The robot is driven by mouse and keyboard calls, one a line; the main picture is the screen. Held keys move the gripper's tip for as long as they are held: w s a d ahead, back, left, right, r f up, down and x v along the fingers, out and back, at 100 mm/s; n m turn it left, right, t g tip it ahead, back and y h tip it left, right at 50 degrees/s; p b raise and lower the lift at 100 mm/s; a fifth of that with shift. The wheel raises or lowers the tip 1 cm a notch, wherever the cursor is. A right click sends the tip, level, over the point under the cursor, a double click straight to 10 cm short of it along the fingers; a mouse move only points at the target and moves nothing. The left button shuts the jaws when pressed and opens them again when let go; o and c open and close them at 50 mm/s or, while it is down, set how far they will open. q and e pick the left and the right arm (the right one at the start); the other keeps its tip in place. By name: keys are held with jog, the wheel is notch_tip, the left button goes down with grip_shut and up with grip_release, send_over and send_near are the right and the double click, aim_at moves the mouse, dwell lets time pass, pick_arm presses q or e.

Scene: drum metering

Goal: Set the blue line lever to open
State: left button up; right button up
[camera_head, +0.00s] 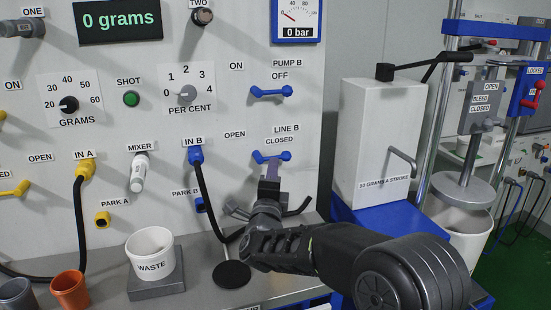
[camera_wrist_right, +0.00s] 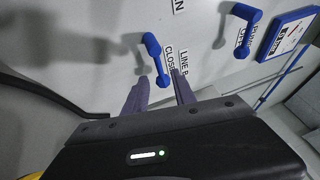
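The blue line lever (camera_head: 270,156) is on the white panel below the LINE B and CLOSED labels. Its arm lies roughly level and points right toward the CLOSED side; the OPEN label (camera_head: 235,134) is to its upper left. In the right wrist view the lever (camera_wrist_right: 155,60) shows whole, with its knobbed end between the two purple fingers. My right gripper (camera_head: 269,172) is just below and in front of the lever. Its fingers (camera_wrist_right: 160,84) are apart, with a gap showing on both sides of the lever end. My left gripper is not in view.
Another blue lever, for PUMP B (camera_head: 272,91), is above. The IN B hose (camera_head: 205,195) hangs to the left of my right gripper. A white pump box (camera_head: 375,140) is on the right.

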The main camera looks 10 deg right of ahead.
jog(key=p+x, duration=0.1)
jog(key=x, duration=0.6)
jog(key=shift+c, duration=0.3)
grip_shut()
dwell(1.0)
